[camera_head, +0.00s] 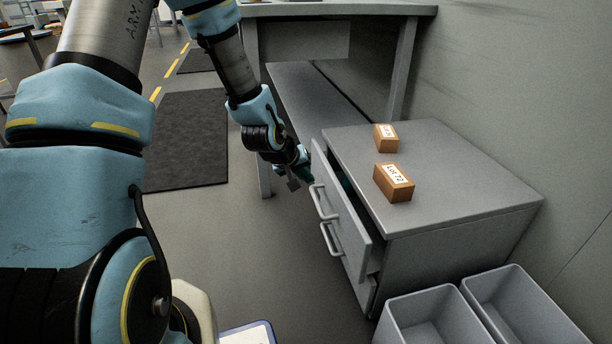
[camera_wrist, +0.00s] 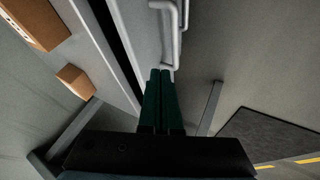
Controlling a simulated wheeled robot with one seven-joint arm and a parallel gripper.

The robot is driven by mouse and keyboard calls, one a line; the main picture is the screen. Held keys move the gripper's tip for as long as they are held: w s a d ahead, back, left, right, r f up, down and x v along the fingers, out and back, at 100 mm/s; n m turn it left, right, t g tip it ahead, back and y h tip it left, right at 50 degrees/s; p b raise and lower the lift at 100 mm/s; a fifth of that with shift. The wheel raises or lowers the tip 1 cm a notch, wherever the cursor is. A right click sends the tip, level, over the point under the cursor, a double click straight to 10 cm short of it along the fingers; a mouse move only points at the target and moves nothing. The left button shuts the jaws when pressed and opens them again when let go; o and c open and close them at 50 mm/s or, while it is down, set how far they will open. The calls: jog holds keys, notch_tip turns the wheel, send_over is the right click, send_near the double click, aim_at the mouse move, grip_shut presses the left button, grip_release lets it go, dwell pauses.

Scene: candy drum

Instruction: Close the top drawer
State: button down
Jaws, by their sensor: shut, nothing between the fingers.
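The top drawer (camera_head: 341,209) of the low grey cabinet (camera_head: 458,196) stands partly open, pulled out to the left of the cabinet body. It has a grey bar handle (camera_head: 320,201). My gripper (camera_head: 301,178) is shut and empty, at the far end of the drawer front, close to it. In the wrist view, the shut dark green fingers (camera_wrist: 160,88) point at the drawer front (camera_wrist: 142,35), near the handle (camera_wrist: 166,8). I cannot tell whether they touch it. The drawer's inside is mostly hidden.
A lower drawer with its own handle (camera_head: 331,239) is below. Two labelled brown boxes (camera_head: 394,182) (camera_head: 386,138) sit on the cabinet top. Grey bins (camera_head: 428,315) stand in front. A grey table (camera_head: 340,9) stands behind. Floor left of the drawers is clear, with a dark mat (camera_head: 190,135).

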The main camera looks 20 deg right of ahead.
aim_at(338, 182)
jog(key=d+f, duration=0.1)
jog(key=d+f+b, duration=0.1)
jog(key=d, duration=0.1)
jog(key=w+d+f+b, duration=0.1)
jog(key=d+f, duration=0.1)
jog(key=shift+w+d, duration=0.1)
jog(key=shift+d+r, duration=0.1)
jog(key=shift+d, duration=0.45)
jog(key=shift+s+d, duration=0.25)
jog(key=shift+d, duration=1.05)
